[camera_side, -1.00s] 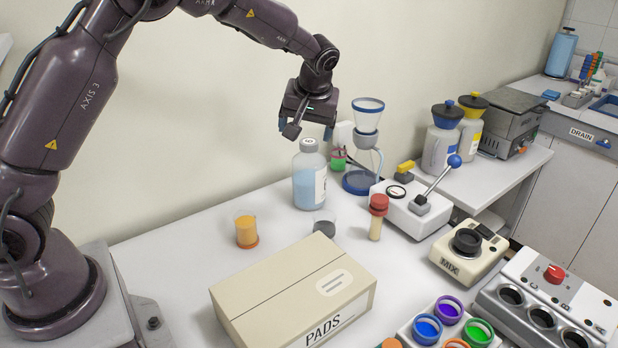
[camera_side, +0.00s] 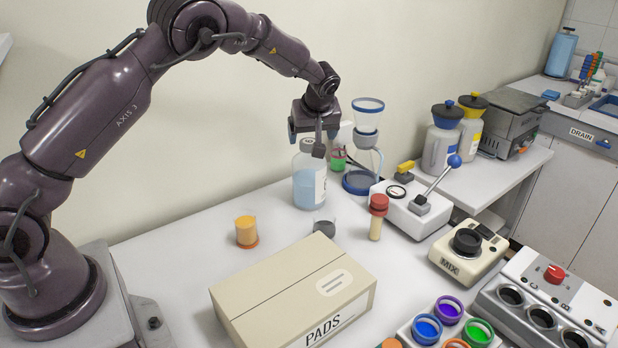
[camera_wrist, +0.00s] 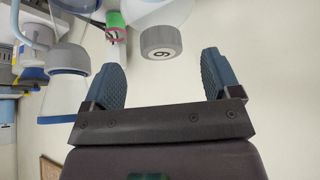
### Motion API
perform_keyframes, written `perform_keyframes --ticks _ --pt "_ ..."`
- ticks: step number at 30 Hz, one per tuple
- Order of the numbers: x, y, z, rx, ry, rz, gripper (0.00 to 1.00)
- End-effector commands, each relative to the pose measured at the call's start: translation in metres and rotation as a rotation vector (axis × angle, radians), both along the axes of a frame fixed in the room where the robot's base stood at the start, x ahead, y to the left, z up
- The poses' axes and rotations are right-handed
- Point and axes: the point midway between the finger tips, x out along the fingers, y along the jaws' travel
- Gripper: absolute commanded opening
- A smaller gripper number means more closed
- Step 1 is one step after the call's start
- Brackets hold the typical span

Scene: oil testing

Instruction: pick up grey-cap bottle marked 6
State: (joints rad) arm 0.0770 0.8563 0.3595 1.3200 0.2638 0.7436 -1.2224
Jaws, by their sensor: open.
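The grey-cap bottle (camera_side: 309,190) stands upright on the bench, with pale blue liquid inside and a white label. Its grey cap (camera_wrist: 160,42) carries a dark mark that reads as 6 or 9 at this angle. Nothing is held.
A blue-rimmed funnel stand (camera_side: 366,150) is close on the bottle's right. A small dark beaker (camera_side: 325,224), an orange-filled beaker (camera_side: 246,232) and a red-capped tube (camera_side: 377,215) stand in front. A PADS carton (camera_side: 290,290) is nearer.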

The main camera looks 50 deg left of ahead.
Motion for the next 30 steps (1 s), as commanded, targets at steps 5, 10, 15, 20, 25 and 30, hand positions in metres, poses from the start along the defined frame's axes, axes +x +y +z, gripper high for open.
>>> perform_keyframes --ticks 5,10,15,20,25,30 --pt "0.002 0.013 -0.026 0.000 0.004 0.003 0.83" --pt "0.006 0.020 -0.040 -0.001 0.001 0.001 0.83" --pt "0.007 0.020 -0.041 -0.001 0.000 0.000 0.83" --pt "0.007 0.020 -0.041 -0.001 0.001 0.000 0.62" --pt "0.006 0.020 -0.041 -0.001 0.001 0.000 0.23" --pt "0.006 0.020 -0.043 -0.003 0.004 0.001 0.00"
